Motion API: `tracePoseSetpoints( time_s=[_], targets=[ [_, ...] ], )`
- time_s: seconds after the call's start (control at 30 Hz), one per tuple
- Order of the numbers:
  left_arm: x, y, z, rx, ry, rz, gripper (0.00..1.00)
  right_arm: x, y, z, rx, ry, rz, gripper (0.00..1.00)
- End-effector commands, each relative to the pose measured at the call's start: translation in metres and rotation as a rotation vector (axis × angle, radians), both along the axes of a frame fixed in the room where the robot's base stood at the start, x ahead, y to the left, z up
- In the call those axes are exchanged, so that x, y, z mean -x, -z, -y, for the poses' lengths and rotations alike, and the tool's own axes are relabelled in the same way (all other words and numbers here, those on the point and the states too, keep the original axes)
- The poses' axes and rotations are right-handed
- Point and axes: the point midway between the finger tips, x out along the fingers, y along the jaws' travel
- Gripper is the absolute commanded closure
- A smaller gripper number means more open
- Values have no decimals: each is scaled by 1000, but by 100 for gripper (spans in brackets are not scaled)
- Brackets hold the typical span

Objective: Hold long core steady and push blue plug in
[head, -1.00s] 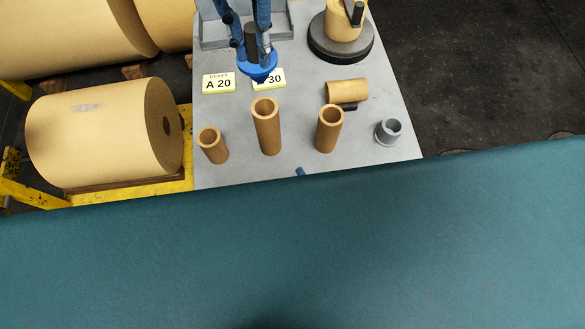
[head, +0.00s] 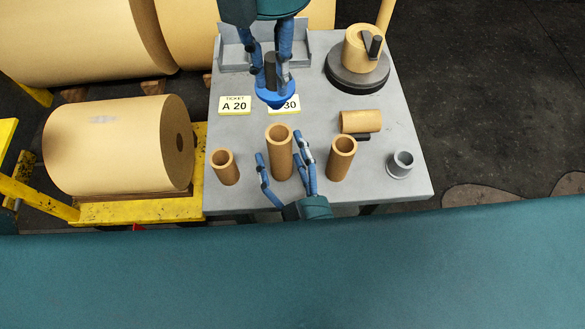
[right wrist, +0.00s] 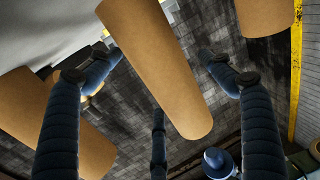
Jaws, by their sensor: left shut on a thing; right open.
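The long core (head: 279,158), a tall brown tube, stands upright and open-topped at the middle of the grey table. It fills the middle of the right wrist view (right wrist: 155,65). My right gripper (head: 283,165) is open, its blue fingers on either side of the core; gaps show beside the core in the wrist view. My left gripper (head: 271,78) is shut on the dark stem of the blue plug (head: 276,98), with the plug's round blue flange below. The plug is held behind the long core, apart from it, partly covering a ticket. A blue piece also shows in the right wrist view (right wrist: 218,163).
A shorter core (head: 225,168) stands left, another core (head: 341,158) right. A core lies on its side (head: 361,121), near a grey ring (head: 401,163). A roll on a dark round base (head: 358,70) stands behind. Ticket A 20 (head: 235,105) lies left of the plug.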

Motion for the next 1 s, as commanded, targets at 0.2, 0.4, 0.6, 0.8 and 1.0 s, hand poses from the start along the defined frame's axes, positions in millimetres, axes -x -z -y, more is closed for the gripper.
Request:
tracePoseSetpoints(
  time_s=[0.2,0.4,0.6,0.8,1.0],
  targets=[
    [0,-1,0,2,0,1,100,-11,0,-2,0,0,0,20],
    [0,-1,0,1,0,2,100,-11,0,-3,0,0,-1,20],
    [0,-1,0,1,0,2,100,-11,0,-2,0,0,0,51],
    [0,1,0,1,2,-1,100,-11,0,-2,0,0,0,71],
    [1,30,1,-1,33,-6,100,-11,0,-2,0,0,0,71]
  ],
)
